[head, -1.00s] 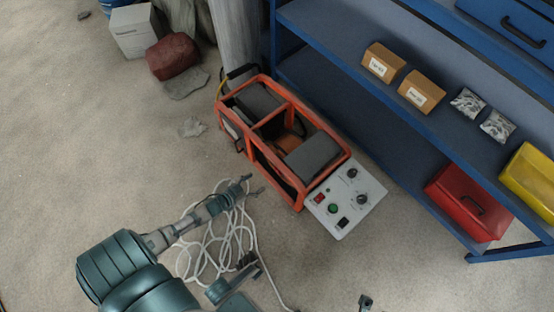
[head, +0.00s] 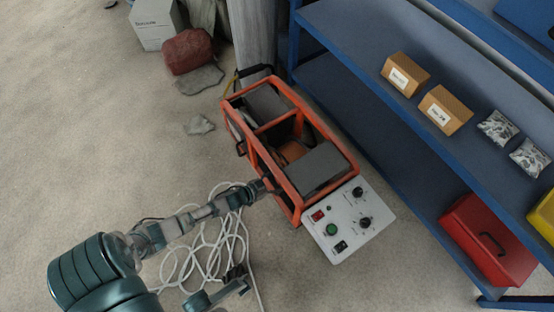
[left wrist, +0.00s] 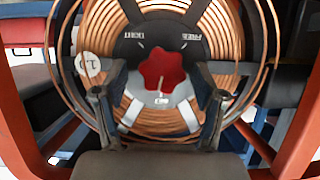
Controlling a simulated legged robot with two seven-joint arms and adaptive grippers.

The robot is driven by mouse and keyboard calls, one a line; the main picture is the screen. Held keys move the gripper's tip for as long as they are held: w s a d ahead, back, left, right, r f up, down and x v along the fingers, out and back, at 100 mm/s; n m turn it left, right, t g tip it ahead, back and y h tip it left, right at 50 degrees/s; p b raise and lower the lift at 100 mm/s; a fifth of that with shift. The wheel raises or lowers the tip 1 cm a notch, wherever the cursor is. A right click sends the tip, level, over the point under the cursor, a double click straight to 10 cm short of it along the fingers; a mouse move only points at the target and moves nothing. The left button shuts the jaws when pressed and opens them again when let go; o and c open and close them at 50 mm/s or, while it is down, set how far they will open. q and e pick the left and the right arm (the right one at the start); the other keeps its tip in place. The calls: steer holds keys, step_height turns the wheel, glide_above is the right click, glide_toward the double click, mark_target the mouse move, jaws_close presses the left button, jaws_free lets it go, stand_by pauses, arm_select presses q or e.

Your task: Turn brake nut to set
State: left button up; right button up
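A red star-shaped knob (left wrist: 162,70), the brake nut, sits on the dark hub of a copper wire spool (left wrist: 215,30) in the left wrist view. The hub reads "TIGHT" at left and "FREE" at right. A pale plate with a small mark shows under the knob. My left gripper (left wrist: 158,98) is open, with one finger on each side of the knob and clear gaps to it. In the head view my left gripper (head: 268,186) is at the side of the orange-framed machine (head: 262,160), which hides the knob. A teal part of mine shows at the bottom edge; its fingers are unclear.
A white control panel (head: 348,220) with knobs and buttons adjoins the machine. Loose white cable (head: 190,265) lies on the floor below my left arm. A blue shelf (head: 400,130) with boxes, bags and a red case (head: 490,240) stands at right. Floor at left is open.

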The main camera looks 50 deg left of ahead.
arm_select(q)
steer(key=c, duration=0.4)
steer(key=shift+a+f, duration=0.1)
steer(key=shift+a, duration=0.05)
steer(key=c, duration=0.6)
steer(key=shift+o, duration=0.2)
steer(key=shift+a, duration=0.15)
steer(key=shift+n+h, duration=0.6)
steer(key=shift+n, duration=0.2)
steer(key=o, duration=1.1)
steer(key=shift+o, duration=0.2)
